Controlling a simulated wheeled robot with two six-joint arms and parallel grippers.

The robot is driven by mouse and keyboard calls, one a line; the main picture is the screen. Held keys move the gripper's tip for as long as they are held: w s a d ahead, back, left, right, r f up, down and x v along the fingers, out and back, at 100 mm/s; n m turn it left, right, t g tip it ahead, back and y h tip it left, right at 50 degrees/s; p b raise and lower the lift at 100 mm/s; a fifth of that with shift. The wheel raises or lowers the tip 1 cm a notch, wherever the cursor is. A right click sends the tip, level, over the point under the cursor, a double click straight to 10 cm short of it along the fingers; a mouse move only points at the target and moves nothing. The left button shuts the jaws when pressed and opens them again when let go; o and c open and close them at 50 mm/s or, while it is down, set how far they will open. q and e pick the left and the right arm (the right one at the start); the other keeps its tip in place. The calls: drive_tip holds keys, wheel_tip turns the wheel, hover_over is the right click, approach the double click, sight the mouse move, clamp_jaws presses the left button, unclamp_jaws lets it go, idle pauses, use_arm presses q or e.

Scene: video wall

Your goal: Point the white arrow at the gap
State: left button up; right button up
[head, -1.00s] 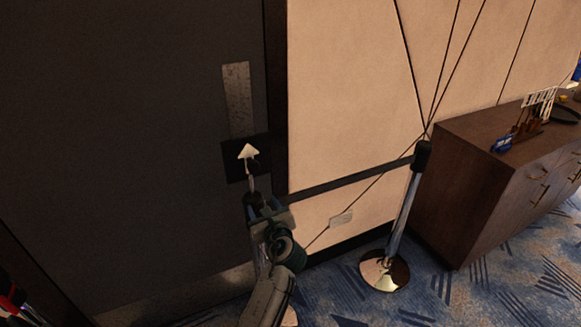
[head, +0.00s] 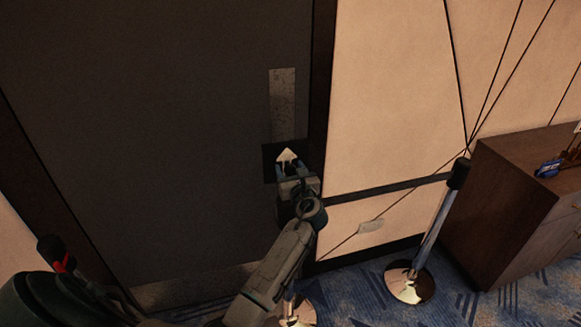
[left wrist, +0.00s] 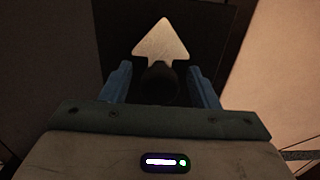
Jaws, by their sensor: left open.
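The white arrow (head: 288,155) shows in front of a black plate, its tip pointing up in the picture, toward the dark door. In the left wrist view the arrow (left wrist: 162,40) lies just beyond a dark round knob (left wrist: 158,78). My left gripper (head: 294,172) is open, and its blue fingers stand on either side of that knob, apart from it as far as I can see. The gripper hides the arrow's lower part in the head view. I cannot tell which opening is the gap. My right gripper is not in view.
A chrome post with a black top (head: 430,230) stands on a round base to the right. Another shiny base (head: 297,312) shows below my left arm. A dark wood cabinet (head: 520,200) is at the right. The dark door (head: 150,130) and beige wall (head: 385,90) close off the back.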

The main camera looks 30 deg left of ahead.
use_arm(q)
drive_tip(key=shift+a, duration=0.1)
drive_tip(key=c, duration=0.9)
drive_tip(key=shift+c, duration=0.2)
